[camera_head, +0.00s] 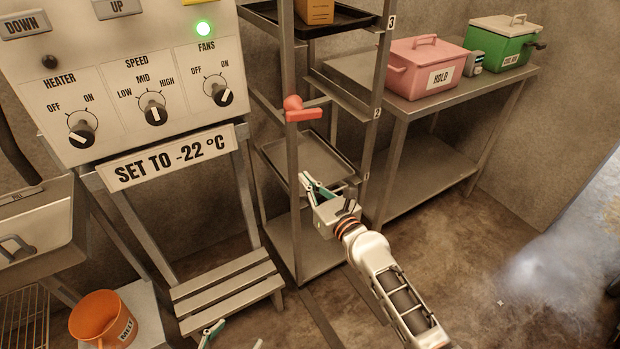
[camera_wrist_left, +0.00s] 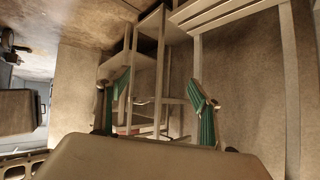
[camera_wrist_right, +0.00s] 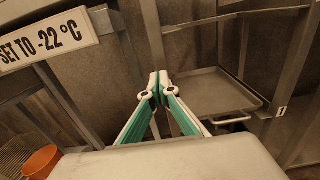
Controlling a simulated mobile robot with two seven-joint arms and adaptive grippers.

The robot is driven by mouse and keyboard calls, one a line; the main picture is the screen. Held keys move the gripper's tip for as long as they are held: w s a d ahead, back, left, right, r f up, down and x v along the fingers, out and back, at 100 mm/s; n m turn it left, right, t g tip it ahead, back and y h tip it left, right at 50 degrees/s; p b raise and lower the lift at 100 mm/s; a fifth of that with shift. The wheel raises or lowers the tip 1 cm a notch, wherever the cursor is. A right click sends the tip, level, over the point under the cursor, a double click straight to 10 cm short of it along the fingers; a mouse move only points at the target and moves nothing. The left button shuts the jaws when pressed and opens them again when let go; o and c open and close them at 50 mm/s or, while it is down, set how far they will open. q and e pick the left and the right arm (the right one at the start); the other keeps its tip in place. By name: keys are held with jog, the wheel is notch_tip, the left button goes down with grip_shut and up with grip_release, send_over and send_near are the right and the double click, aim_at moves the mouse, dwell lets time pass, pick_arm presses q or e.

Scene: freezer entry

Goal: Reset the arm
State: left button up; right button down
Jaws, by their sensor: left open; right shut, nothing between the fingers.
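My right arm reaches in from the lower right of the head view. Its gripper (camera_head: 306,178) is shut and empty, in front of the shelf rack. In the right wrist view its green-padded fingers (camera_wrist_right: 159,77) meet at the tips, with nothing between them. My left gripper (camera_head: 236,333) shows only as fingertips at the bottom edge of the head view, below the slatted step. In the left wrist view its green-padded fingers (camera_wrist_left: 149,88) are wide apart and empty. Most of my left arm is out of view.
A control panel (camera_head: 135,95) with knobs and a lit green lamp stands left. The shelf rack (camera_head: 293,225) has a red handle (camera_head: 303,109) at its post. A slatted step (camera_head: 225,290), an orange bucket (camera_head: 100,318) and a bench (camera_head: 430,165) stand nearby. Floor at right is open.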

jog(key=s+d+f+n+g+h, duration=0.1)
jog(key=s+d+f+n+h, duration=0.1)
jog(key=s+d+f+n, duration=0.4)
jog(key=s+d+f+n+g+h+p, duration=0.1)
jog(key=s+d+f+n+h, duration=0.2)
jog(key=s+d+f+n, duration=0.3)
jog(key=s+d+f+n+g+h, duration=0.2)
jog(key=s+d+f+n, duration=0.5)
jog(key=s+d+n, duration=0.7)
jog(key=s+n+h, duration=0.1)
jog(key=s+n, duration=0.6)
jog(key=s, duration=0.1)
jog(key=shift+s+d+p, duration=0.2)
jog(key=shift+p, duration=0.15)
